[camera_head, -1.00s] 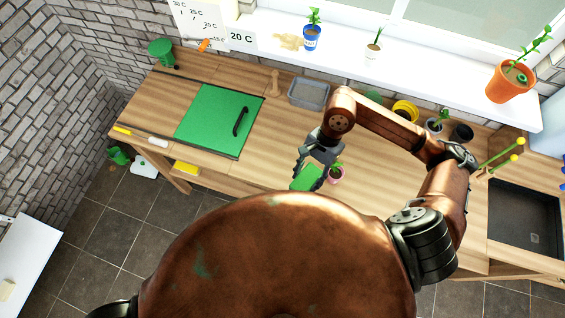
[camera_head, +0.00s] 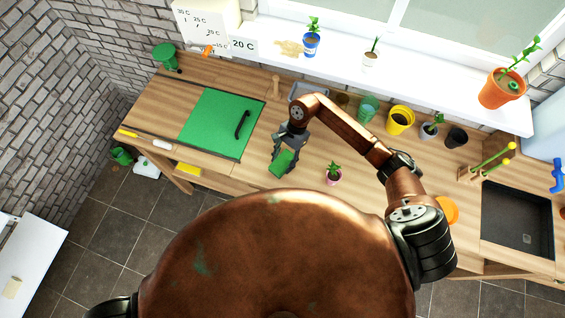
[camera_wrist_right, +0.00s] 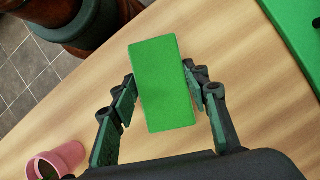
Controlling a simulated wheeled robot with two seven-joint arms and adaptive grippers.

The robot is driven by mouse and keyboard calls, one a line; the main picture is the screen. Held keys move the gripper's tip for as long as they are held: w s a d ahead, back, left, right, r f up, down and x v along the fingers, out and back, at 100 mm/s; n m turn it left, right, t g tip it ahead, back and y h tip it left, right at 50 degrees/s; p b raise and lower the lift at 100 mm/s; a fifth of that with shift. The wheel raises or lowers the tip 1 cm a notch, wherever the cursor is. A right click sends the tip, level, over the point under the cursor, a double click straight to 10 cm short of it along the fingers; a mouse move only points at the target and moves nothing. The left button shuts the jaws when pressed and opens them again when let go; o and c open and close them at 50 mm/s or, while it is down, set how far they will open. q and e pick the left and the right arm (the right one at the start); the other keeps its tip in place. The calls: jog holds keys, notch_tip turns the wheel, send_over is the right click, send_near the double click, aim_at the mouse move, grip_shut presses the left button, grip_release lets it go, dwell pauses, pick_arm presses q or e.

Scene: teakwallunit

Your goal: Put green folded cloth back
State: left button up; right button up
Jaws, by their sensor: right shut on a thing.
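The green folded cloth (camera_head: 283,163) is a small bright green block between the fingers of my right gripper (camera_head: 284,151), above the wooden bench top near its front edge. In the right wrist view the cloth (camera_wrist_right: 162,84) sits between the two fingers of the gripper (camera_wrist_right: 165,98), which is shut on it. I cannot tell how high it is above the wood. My left gripper is not in view.
A green panel with a dark handle (camera_head: 212,125) lies on the bench to the left. A small pink plant pot (camera_head: 333,178) stands right of the gripper. A yellow pot (camera_head: 400,120) and other pots line the back. A dark sink (camera_head: 517,222) is at the right.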

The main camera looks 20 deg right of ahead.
jog(key=shift+f+p, duration=0.3)
jog(key=shift+f, duration=0.7)
jog(key=shift+f, duration=0.1)
jog(key=o, duration=0.6)
jog(key=shift+b, duration=0.3)
jog(key=o, duration=0.5)
